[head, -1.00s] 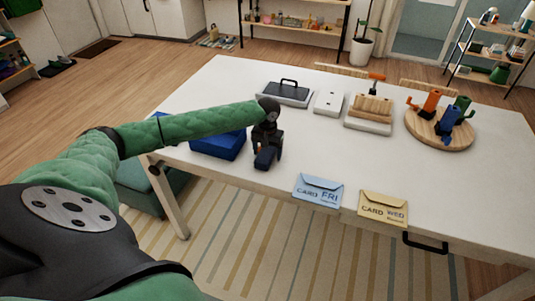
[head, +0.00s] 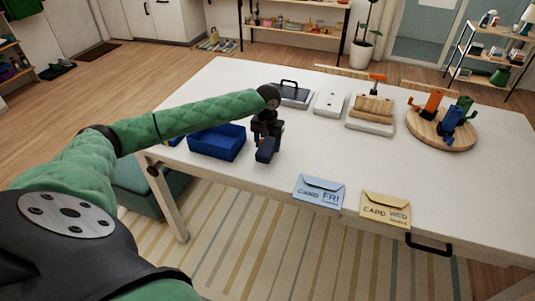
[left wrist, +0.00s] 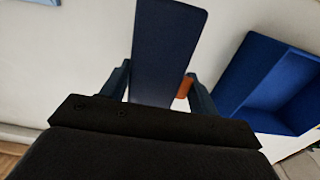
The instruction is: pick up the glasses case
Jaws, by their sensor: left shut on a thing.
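The glasses case (head: 265,153) is a dark blue, long narrow block near the table's front left edge. In the left wrist view the case (left wrist: 168,45) stretches away between the two fingers. My left gripper (head: 268,140) is shut on it from above and hides its rear part in the head view. The case seems to hang a little above the tabletop; the exact gap is hard to tell. My right gripper is not in view.
An open blue tray (head: 217,143) stands just left of the case and also shows in the left wrist view (left wrist: 270,80). A blue card (head: 319,192) and a yellow card (head: 385,210) lie at the front edge. A wooden round board (head: 441,130) is at right. The table's middle is clear.

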